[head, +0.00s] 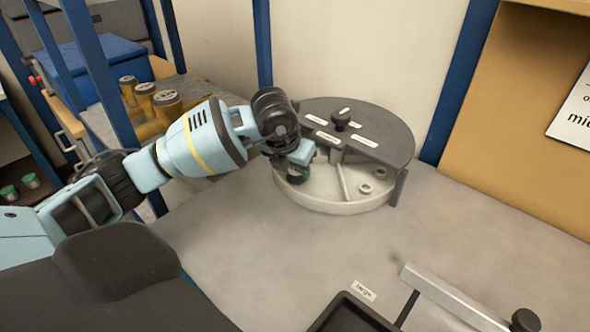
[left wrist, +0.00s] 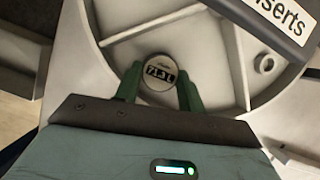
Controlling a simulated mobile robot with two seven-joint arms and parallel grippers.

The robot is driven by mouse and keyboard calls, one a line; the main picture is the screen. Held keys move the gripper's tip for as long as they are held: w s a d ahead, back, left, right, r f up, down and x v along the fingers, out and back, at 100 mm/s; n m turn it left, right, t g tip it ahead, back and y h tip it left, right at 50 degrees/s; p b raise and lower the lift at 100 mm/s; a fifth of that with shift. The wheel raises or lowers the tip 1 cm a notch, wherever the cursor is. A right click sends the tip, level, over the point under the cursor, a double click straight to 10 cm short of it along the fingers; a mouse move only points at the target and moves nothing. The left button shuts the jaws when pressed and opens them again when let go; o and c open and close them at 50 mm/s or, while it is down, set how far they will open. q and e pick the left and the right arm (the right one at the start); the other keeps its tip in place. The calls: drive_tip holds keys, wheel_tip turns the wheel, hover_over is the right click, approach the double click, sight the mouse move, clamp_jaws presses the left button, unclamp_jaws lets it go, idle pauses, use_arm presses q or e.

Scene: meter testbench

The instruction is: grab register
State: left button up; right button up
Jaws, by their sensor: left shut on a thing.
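The register (left wrist: 160,76) is a small round piece with a white face and dark digits, seen in the left wrist view. It is in an open compartment of the round grey carousel tray (head: 340,206), near the tray's rim. My left gripper (left wrist: 160,88) has its two green fingers on either side of the register and is shut on it. In the head view my left gripper (head: 297,172) reaches down into the tray's left side and hides the register. My right gripper is in neither view.
A dark lid (head: 385,135) with white labels and a black knob (head: 341,119) covers the back of the tray. A metal bar fixture (head: 455,297) and a black bin (head: 350,314) are at the front right. Brass cylinders (head: 167,102) stand at the back left. The table between is clear.

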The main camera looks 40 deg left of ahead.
sight(294, 172)
use_arm(q)
drive_tip(key=shift+r, duration=0.5)
wheel_tip(294, 172, up, 2)
drive_tip(key=shift+s+r, duration=0.1)
drive_tip(key=s+d, duration=0.2)
drive_tip(key=s, duration=0.5)
drive_tip(key=s+d+r+b, duration=0.1)
drive_tip(key=s+d, duration=0.1)
drive_tip(key=s, duration=0.6)
drive_tip(key=shift+d+r, duration=0.15)
drive_tip(key=shift+d, duration=0.2)
